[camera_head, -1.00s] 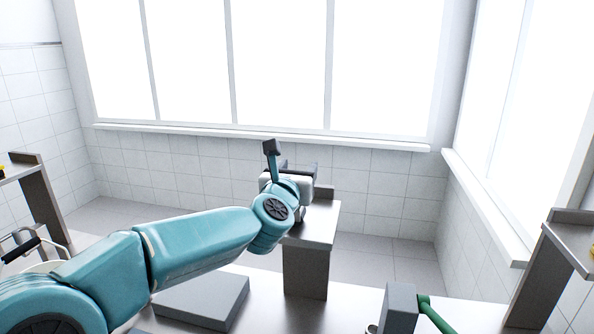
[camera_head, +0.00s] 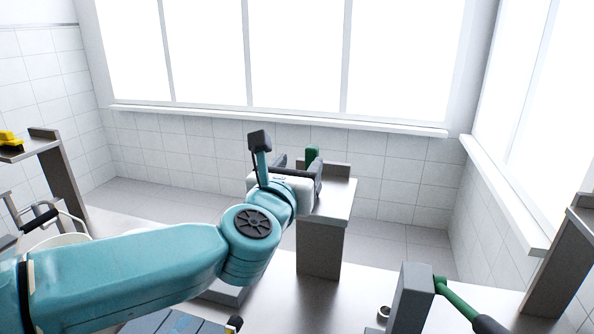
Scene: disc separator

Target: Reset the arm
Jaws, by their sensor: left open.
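My left arm comes in from the left. Its gripper (camera_head: 299,172) is in the middle of the view, in front of a grey stand (camera_head: 322,240). The two dark fingers are spread apart and point away from me, with nothing seen held between them. A green thing (camera_head: 312,157) shows just beyond the fingers; I cannot tell whether it touches them. My right gripper is not in view.
A grey block with a green-and-black handle (camera_head: 411,300) stands at the lower right, by a small metal ring (camera_head: 384,312). A bucket (camera_head: 58,240) stands at the left. A yellow thing (camera_head: 9,138) lies on the left shelf. Blue-grey panels (camera_head: 172,322) lie below my arm.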

